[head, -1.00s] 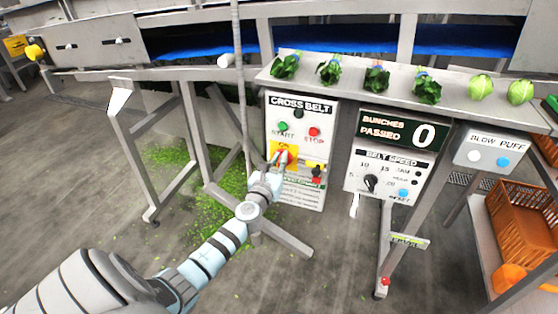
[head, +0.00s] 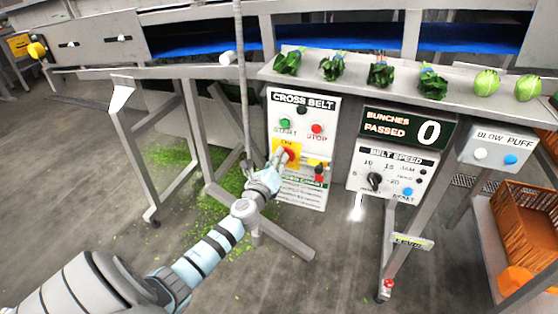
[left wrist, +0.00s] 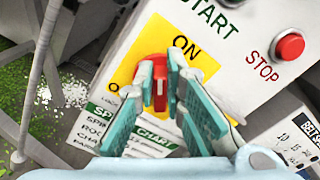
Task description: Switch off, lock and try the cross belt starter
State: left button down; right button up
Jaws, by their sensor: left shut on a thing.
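The cross belt starter (head: 300,107) is a white panel with a green START button (head: 285,123), a red STOP button (head: 317,128) and a yellow plate (head: 294,149) bearing a red rotary handle. My left gripper (head: 281,158) is at that handle. In the left wrist view its teal fingers (left wrist: 171,85) are shut on the red handle (left wrist: 160,70), one on each side. The word ON shows above the handle, and the handle points roughly upright there. The lower yellow plate is partly hidden by the fingers. My right gripper is not in view.
Small yellow, red and black items (head: 318,168) hang at the panel's right, beside the handle. A thin vertical pole (head: 241,80) rises just left of the panel.

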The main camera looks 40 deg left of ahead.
pick_arm(q)
jog(key=n+b, duration=0.1)
jog(key=n, duration=0.2)
jog(key=f+n+b, duration=0.1)
jog(key=n+b, duration=0.1)
jog(key=n, duration=0.2)
jog(key=n+b, duration=0.1)
jog(key=n, duration=0.2)
jog(key=shift+s+a+f, duration=0.15)
jog(key=shift+a+f, duration=0.2)
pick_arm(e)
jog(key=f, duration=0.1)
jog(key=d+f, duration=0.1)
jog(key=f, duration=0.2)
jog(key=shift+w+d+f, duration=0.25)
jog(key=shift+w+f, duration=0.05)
pick_arm(q)
jog(key=shift+n+b, duration=0.3)
jog(key=shift+n, duration=0.1)
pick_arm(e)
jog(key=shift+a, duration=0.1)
pick_arm(q)
jog(key=c, duration=1.7)
grip_release()
jog(key=shift+o, duration=0.2)
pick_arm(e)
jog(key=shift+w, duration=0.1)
